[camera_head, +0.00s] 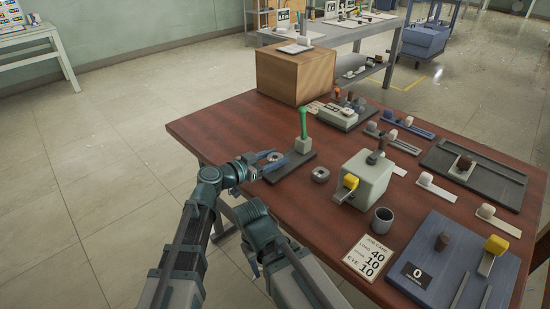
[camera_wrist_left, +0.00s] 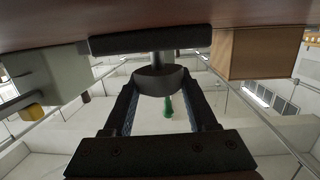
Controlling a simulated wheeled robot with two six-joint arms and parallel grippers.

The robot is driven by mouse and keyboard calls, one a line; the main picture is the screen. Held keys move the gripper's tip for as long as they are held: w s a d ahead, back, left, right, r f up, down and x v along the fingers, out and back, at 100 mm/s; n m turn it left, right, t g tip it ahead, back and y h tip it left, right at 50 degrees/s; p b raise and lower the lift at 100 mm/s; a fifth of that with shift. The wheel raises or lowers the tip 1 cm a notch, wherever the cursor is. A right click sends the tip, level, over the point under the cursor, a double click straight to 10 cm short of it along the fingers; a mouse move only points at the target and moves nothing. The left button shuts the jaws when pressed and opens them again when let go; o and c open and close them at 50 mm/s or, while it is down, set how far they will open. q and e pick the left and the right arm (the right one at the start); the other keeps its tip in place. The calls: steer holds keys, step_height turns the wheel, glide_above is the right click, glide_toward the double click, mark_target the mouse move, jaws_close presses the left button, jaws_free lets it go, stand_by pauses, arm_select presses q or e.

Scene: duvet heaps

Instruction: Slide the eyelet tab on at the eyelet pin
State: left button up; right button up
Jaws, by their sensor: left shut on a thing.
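In the left wrist view the piece (camera_wrist_left: 160,80) sits between the two fingers. It is over the near left end of a dark base plate (camera_head: 290,168); whether it touches the plate I cannot tell. On that plate a pale block (camera_head: 303,146) carries an upright green pin (camera_head: 303,122), which also shows beyond the fingers in the left wrist view (camera_wrist_left: 168,105). No label shows which parts are the eyelet tab and eyelet pin. My right gripper's jaws do not show.
A second grey ring (camera_head: 320,174) lies on the table. A pale box (camera_head: 366,177) with a yellow-ended lever stands right of it, with a dark cup (camera_head: 382,221) and a job card (camera_head: 368,258) nearby. A cardboard box (camera_head: 297,75) stands at the back. Panels and tabs crowd the right.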

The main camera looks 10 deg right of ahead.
arm_select(q)
steer(key=shift+f+b, duration=1.1)
steer(key=shift+f, duration=0.05)
steer(key=o, duration=1.4)
steer(key=p+v, duration=0.2)
steer(key=v, duration=1.2)
steer(key=shift+w, duration=0.1)
